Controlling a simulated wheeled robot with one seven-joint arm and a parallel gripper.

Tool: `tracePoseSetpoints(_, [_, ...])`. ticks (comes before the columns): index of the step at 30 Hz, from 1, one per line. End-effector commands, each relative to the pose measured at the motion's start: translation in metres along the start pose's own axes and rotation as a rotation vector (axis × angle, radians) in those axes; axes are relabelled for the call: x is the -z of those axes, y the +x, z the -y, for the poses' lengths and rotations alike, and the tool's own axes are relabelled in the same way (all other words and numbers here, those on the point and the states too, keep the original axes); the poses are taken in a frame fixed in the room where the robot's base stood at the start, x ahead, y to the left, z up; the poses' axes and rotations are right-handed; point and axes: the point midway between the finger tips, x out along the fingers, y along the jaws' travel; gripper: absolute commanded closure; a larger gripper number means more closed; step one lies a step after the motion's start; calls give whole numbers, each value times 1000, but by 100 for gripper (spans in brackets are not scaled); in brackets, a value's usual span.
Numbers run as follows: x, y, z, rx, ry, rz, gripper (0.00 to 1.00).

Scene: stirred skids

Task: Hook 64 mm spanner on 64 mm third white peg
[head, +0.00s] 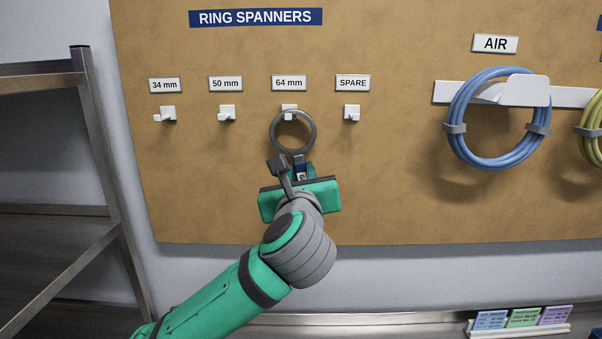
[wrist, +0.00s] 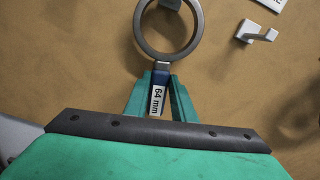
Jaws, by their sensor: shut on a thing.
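My gripper (head: 301,173) is shut on the handle of the 64 mm spanner (head: 273,136), just below its ring. The spanner is upright, with its grey ring at the top. In the wrist view the ring (wrist: 139,38) is at the top and the handle label reads 64 mm between my green fingers (wrist: 160,92). The third white peg (head: 289,108), under the 64 mm sign (head: 289,83), shows behind the upper part of the ring. In the wrist view this peg (wrist: 170,4) is cut off at the top edge. I cannot tell whether the peg passes through the ring.
Empty white pegs stand under the 34 mm sign (head: 164,85), the 50 mm sign (head: 225,83) and the SPARE sign (head: 353,83). A blue hose coil (head: 452,110) hangs to the right. A metal shelf rack (head: 100,150) stands at the left. Bare board lies below the pegs.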

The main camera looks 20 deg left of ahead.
Motion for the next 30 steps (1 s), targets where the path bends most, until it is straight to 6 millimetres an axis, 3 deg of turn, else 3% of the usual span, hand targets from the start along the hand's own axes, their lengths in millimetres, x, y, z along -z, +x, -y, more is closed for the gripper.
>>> tracePoseSetpoints(6, [2,0,0,0,-1,-5,100])
tracePoseSetpoints(7, [2,0,0,0,-1,-5,70])
tracePoseSetpoints(9, [2,0,0,0,0,-5,55])
tracePoseSetpoints(22, [-5,-2,2,0,-1,-2,55])
tracePoseSetpoints(30, [-15,-38,3,0,1,0,55])
